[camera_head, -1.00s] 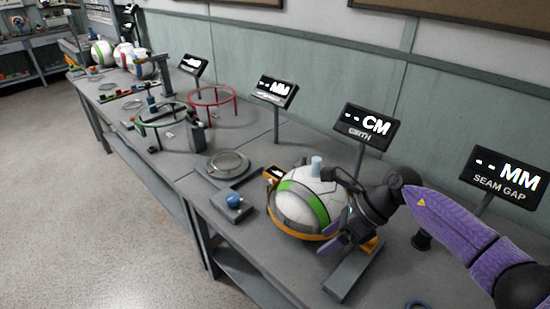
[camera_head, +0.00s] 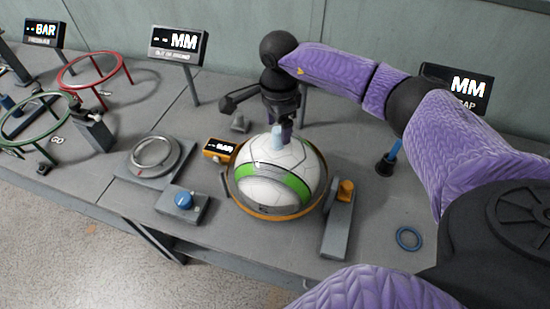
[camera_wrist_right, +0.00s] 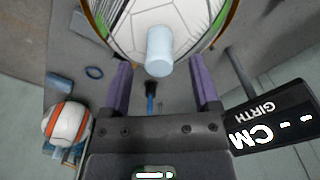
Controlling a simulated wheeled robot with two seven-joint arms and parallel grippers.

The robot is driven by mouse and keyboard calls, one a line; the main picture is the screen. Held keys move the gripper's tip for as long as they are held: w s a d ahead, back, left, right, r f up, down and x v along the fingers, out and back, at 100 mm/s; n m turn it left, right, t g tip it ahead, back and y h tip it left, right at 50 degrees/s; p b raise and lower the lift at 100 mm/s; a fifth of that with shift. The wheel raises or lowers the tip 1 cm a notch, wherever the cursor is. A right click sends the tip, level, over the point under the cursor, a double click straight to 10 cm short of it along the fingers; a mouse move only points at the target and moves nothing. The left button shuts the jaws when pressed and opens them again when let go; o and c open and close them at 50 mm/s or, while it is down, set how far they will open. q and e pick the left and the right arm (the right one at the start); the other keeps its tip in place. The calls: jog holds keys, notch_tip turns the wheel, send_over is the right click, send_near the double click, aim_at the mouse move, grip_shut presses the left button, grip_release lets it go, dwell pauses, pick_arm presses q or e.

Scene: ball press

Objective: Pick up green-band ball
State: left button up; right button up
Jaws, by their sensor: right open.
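The green-band ball (camera_head: 262,177) is white with a green band and sits in an orange ring stand in the head view. A light-blue cylinder (camera_head: 277,138) stands on top of it. My right gripper (camera_head: 284,128) is above the ball at this cylinder, fingers pointing down, open. In the right wrist view the open purple fingers (camera_wrist_right: 160,74) lie either side of the near end of the cylinder (camera_wrist_right: 159,50), with space on both sides. Part of the ball (camera_wrist_right: 190,22) shows beyond it. My left gripper is out of view.
A CM girth display (camera_wrist_right: 272,120) stands close beside my right gripper. A blue-knob box (camera_head: 183,203), a round grey holder (camera_head: 153,155) and a grey post with an orange tip (camera_head: 341,215) surround the stand. An orange-band ball (camera_wrist_right: 67,122) shows in the wrist view.

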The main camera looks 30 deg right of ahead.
aim_at(277, 167)
notch_tip(277, 167, down, 3)
jog(key=shift+r, duration=0.1)
grip_shut()
dwell(1.3)
